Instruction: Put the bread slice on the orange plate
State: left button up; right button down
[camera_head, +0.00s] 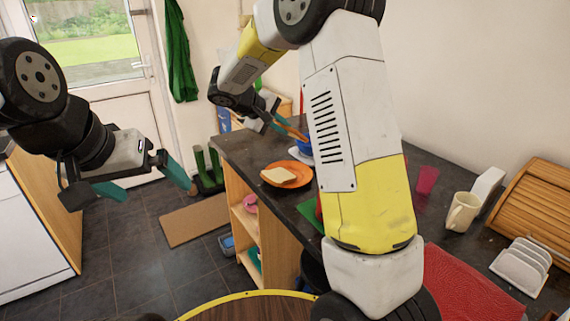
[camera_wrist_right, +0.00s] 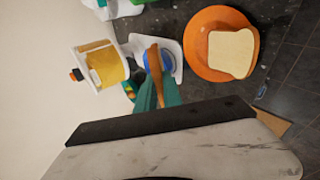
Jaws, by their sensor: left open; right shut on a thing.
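The bread slice (camera_head: 277,176) lies on the orange plate (camera_head: 303,172), towards its left side and reaching its rim. In the right wrist view the bread slice (camera_wrist_right: 231,53) also lies on the orange plate (camera_wrist_right: 199,62), off-centre. My right gripper (camera_head: 277,122) is above the counter beyond the plate. It is shut on a thin brown stick-like thing (camera_wrist_right: 154,65), whose far end is over a blue round thing (camera_wrist_right: 164,61). What the stick is, I cannot tell. My left gripper (camera_head: 146,184) is open and empty, over the floor left of the counter.
The blue thing stands on a white piece (camera_wrist_right: 175,48) beside the plate. A white holder with a yellow roll (camera_wrist_right: 104,66) is near it. A cream mug (camera_head: 462,211), pink cup (camera_head: 427,180), white rack (camera_head: 521,266) and wooden bread box (camera_head: 545,205) stand at right.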

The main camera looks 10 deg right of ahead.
notch_tip(320, 180, down, 10)
jog(key=shift+r, duration=0.1)
dwell(0.4)
jog(key=c, duration=1.6)
grip_release()
jog(key=shift+c, duration=0.2)
jog(key=v, duration=0.8)
